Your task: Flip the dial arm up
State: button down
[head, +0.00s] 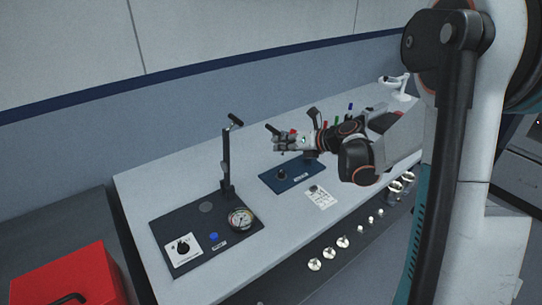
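A black upright post (227,160) with a short angled arm at its top (235,121) stands on a dark base plate (165,232) at the left of the bench. A round dial gauge (241,218) sits at the foot of this post. I cannot tell for sure which part is the dial arm. My gripper (280,143) reaches in from the right, its fingers pointing left above the bench, to the right of the post and apart from it. The fingers are too small to show whether they are open or shut. My gripper and forearm partly hide a dark fixture (313,118) behind them.
A blue plate with a black knob (281,174) lies below my gripper, beside a white printed card (321,197). The dark plate carries a white-faced knob (182,246) and a blue button (213,237). A red box (75,275) stands front left. Round knobs (343,242) line the bench front.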

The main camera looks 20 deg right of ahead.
jog(key=w+d+r+p, duration=0.1)
jog(key=w+d+r, duration=0.1)
jog(key=d, duration=0.6)
jog(key=w+d+r+p, duration=0.2)
jog(key=d+r, duration=0.3)
jog(key=d, duration=0.3)
jog(key=w+d+r+p, duration=0.1)
jog(key=w+d+r, duration=0.2)
jog(key=d, duration=0.4)
jog(key=shift+w+d+r+m+p, duration=0.15)
jog(key=shift+w+d+m+p, duration=0.15)
jog(key=shift+w+d+p, duration=0.1)
jog(key=shift+d, duration=0.1)
jog(key=s+d+p, duration=0.1)
jog(key=s+d, duration=0.2)
jog(key=s, duration=0.5)
jog(key=shift+s+d, duration=0.3)
jog(key=shift+s, duration=0.05)
